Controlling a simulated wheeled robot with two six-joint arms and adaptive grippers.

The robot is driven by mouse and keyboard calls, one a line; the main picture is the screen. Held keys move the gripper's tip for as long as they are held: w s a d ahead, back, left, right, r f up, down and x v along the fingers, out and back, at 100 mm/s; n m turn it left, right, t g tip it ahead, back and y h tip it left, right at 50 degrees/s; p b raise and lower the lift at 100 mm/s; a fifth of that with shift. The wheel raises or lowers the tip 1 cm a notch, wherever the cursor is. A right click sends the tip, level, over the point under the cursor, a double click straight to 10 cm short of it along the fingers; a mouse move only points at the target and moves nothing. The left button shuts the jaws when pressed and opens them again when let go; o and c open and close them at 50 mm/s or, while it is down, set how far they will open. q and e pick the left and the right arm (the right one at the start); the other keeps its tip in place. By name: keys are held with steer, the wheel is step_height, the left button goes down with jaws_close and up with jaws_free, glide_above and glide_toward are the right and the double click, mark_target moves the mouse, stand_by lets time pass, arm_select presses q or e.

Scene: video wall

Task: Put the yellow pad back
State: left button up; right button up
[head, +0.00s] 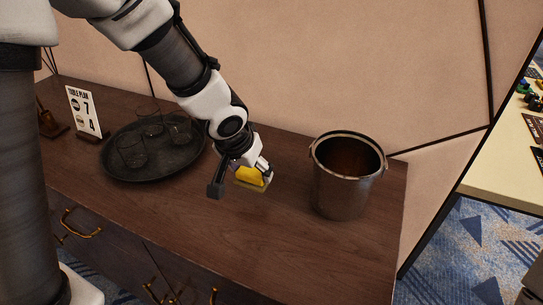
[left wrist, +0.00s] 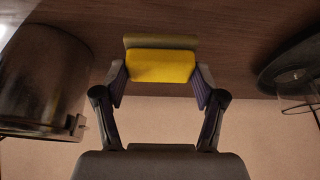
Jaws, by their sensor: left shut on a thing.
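The yellow pad (head: 249,175) is a small bright yellow block. In the head view it is at my left gripper (head: 254,178), low over the wooden sideboard top between the round tray and the metal bucket. In the left wrist view the yellow pad (left wrist: 160,66) sits between the two fingers of my left gripper (left wrist: 160,80), which are shut on its sides. A dull tan piece (left wrist: 160,42) shows along the pad's far edge. It also shows under the pad in the head view (head: 254,187). I cannot tell whether it touches the wood.
A dark round tray (head: 155,172) with several glasses is left of the gripper. A metal bucket (head: 345,190) stands to the right. The sideboard top (head: 285,225) is clear in front.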

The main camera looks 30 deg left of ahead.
arm_select(q)
steer(key=w+p, duration=0.2)
steer(key=w, duration=0.2)
steer(key=w+a+p, duration=0.1)
steer(key=w+p, duration=0.1)
steer(key=w, duration=0.2)
steer(key=w+a+p, duration=0.1)
steer(key=w+p, duration=0.1)
steer(key=w, duration=0.3)
steer(key=shift+a+f, duration=0.25)
steer(key=shift+f, duration=0.15)
step_height(320, 180, down, 4)
steer(key=shift+r+b, duration=0.1)
steer(key=shift+b, duration=0.6)
steer(key=shift+f, duration=0.25)
steer(key=shift+w, duration=0.15)
steer(key=shift+f, duration=0.1)
steer(key=o, duration=1)
